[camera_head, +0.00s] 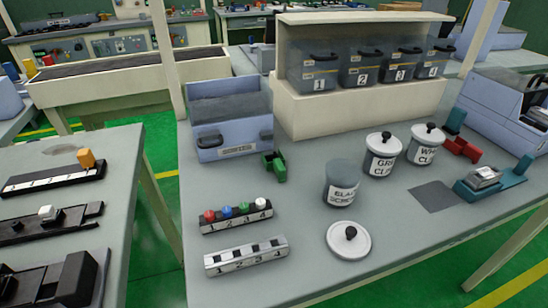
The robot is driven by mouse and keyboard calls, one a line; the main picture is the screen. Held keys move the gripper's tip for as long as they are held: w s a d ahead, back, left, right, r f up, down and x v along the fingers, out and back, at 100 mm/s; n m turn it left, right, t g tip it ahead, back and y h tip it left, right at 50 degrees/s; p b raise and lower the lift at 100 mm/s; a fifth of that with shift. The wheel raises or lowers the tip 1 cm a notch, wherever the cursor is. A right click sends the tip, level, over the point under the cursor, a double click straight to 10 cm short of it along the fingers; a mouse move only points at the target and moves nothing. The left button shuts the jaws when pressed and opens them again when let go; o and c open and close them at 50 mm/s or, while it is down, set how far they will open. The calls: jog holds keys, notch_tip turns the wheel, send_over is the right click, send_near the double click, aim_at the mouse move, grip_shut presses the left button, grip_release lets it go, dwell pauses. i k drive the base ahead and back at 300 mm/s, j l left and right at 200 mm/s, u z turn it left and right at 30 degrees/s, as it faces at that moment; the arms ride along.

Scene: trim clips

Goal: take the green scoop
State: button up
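The green scoop (274,167) sits on the grey bench top, just right of the blue-grey drawer box and in front of the white shelf unit. It looks small and boxy, with a dark hollow on its upper side. Nothing touches it from above. My gripper is not in view.
Near the scoop are a blue-grey box (231,120), a numbered rack with coloured knobs (236,217), an open dark jar (341,184) and its loose white lid (349,240). Two lidded jars (380,156) and a red scoop-like piece (462,147) stand further right. Bench around the scoop's front is clear.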

aim_at(276, 162)
jog(key=i+l, duration=0.15)
jog(key=i+l+u, duration=0.25)
jog(key=l+u, duration=0.25)
jog(key=i+l+u, duration=0.1)
jog(key=l+u, duration=0.2)
